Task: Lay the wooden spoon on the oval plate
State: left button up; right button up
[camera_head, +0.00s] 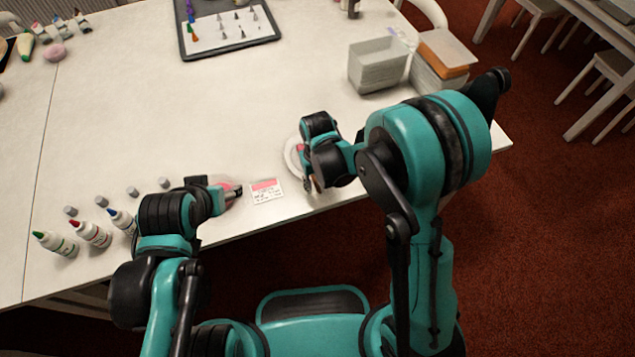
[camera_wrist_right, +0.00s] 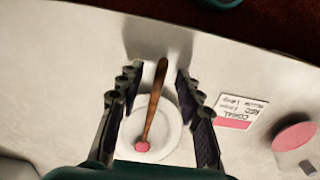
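The wooden spoon (camera_wrist_right: 154,105) has a brown handle and a pink-coated end. In the right wrist view its pink end is over the white plate (camera_wrist_right: 174,118), and its handle extends past the rim. I cannot tell whether the handle touches anything. The plate (camera_head: 291,156) is partly hidden by my right arm in the head view. My right gripper (camera_wrist_right: 158,120) is open above the plate, its fingers on either side of the spoon with gaps. My left gripper (camera_head: 230,191) is beside a pink round item (camera_wrist_right: 297,137); its finger opening is unclear.
A printed card (camera_head: 266,190) lies between the grippers. Several bottles (camera_head: 92,233) stand at front left. A dark tray (camera_head: 228,28) with small tips lies at the back. The table's middle is clear.

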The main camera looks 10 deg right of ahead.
notch_tip(320, 180, up, 12)
dwell(0.6)
jog(key=s+d+r+m+t, duration=0.2)
jog(key=s+d+r+t, duration=0.5)
jog(key=s+d, duration=0.3)
jog(key=shift+s+d+m, duration=0.4)
jog(key=shift+d, duration=1.1)
